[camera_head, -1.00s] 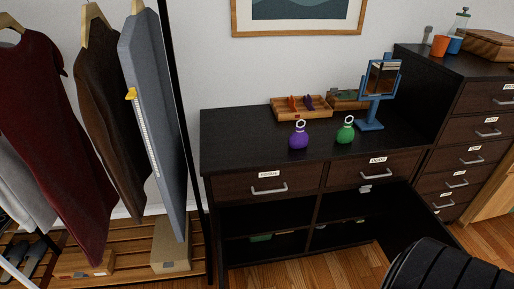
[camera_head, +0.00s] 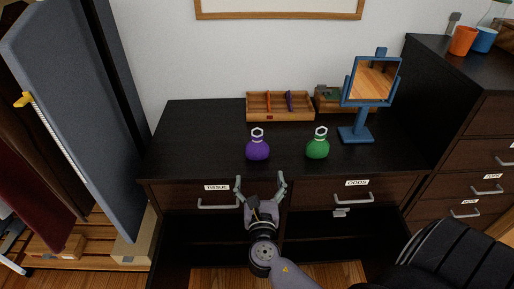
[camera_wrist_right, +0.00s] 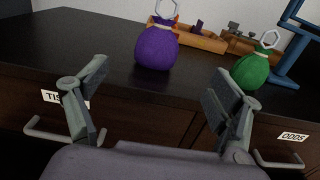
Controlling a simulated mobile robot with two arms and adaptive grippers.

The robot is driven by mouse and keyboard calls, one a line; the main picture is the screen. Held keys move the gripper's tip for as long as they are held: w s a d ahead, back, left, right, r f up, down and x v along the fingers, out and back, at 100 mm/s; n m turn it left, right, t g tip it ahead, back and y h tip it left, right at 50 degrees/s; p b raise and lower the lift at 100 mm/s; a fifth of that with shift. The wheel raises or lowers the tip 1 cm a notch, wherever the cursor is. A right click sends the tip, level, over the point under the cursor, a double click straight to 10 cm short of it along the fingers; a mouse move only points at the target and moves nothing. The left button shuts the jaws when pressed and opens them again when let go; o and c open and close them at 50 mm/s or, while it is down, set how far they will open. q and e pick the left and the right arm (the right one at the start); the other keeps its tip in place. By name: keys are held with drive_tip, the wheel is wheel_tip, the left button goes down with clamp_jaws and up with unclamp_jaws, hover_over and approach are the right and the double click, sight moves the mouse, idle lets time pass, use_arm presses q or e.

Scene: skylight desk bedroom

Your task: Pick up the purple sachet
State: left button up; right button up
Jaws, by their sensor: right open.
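The purple sachet (camera_head: 257,148) stands on the dark dresser top near its front edge, with a pale ring on top. It also shows in the right wrist view (camera_wrist_right: 157,47), beyond and between the fingers, its ring partly cut off by the frame. My right gripper (camera_head: 261,181) is open and empty at the dresser's front edge, just short of the sachet and not touching it. It shows in the right wrist view (camera_wrist_right: 155,100) with its fingers wide apart. My left gripper is not in view.
A green sachet (camera_head: 317,147) stands to the right of the purple one. Behind are a wooden divided tray (camera_head: 280,117) and a blue stand mirror (camera_head: 357,133). Drawers with handles (camera_head: 218,206) lie below the dresser top (camera_head: 195,135). A taller cabinet (camera_head: 458,100) stands at the right.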

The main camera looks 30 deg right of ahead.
sight(257, 150)
drive_tip(key=p+x, duration=0.1)
drive_tip(key=x, duration=1.4)
drive_tip(key=shift+w+f, duration=0.2)
drive_tip(key=shift+c, duration=0.6)
drive_tip(key=c, duration=1.1)
drive_tip(key=shift+r, duration=0.15)
